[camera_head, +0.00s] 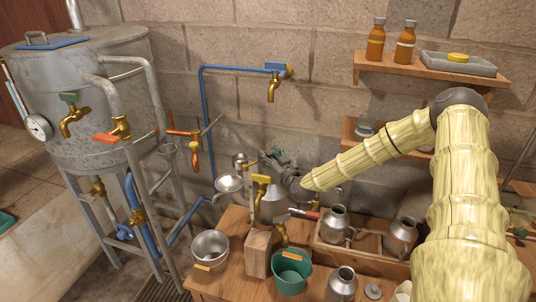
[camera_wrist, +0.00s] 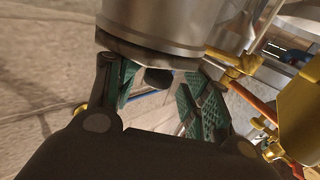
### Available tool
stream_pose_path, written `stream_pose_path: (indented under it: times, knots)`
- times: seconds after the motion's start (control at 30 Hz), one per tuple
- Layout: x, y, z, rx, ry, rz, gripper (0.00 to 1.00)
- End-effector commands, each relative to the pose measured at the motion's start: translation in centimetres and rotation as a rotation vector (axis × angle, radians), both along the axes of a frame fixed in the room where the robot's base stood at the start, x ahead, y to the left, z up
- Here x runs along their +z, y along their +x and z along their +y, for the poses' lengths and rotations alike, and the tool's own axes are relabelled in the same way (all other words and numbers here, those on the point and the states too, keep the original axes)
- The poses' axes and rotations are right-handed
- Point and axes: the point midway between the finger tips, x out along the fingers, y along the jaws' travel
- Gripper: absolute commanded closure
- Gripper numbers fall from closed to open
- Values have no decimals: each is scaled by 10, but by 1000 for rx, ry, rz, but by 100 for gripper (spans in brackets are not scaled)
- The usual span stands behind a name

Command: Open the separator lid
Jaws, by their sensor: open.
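The separator appears to be the metal cylinder (camera_head: 270,207) with a brass tap, standing upright among the vessels on the wooden bench; my arm and gripper partly cover its top. In the wrist view a metal cylinder (camera_wrist: 170,22) with a dark edge fills the top. A dark rounded knob (camera_wrist: 158,77) shows just below that edge, between my fingers; I cannot tell whether they touch it. My gripper (camera_wrist: 165,92) is open, with green pads on both sides. In the head view my gripper (camera_head: 276,160) is beside the separator's top. The lid's position is not clear.
The wooden bench (camera_head: 222,284) also holds a metal pot (camera_head: 210,250), a teal bucket (camera_head: 291,271), a wood block (camera_head: 257,253) and several metal jugs (camera_head: 335,223). A large still (camera_head: 85,100) with pipes and taps stands at left. A blue wall pipe (camera_head: 204,125) and wall shelf (camera_head: 430,72) are behind.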

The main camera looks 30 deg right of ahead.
Motion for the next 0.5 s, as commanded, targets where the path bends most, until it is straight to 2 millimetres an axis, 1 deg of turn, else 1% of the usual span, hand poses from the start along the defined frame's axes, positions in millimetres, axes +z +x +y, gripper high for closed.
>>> stream_pose_path:
  times: [0.03,0.2,0.5]
  knots:
    - [0,4,-1,-1,0,0,53]
    - [-1,12,-2,-3,1,1,53]
    - [0,15,-2,-1,2,1,53]
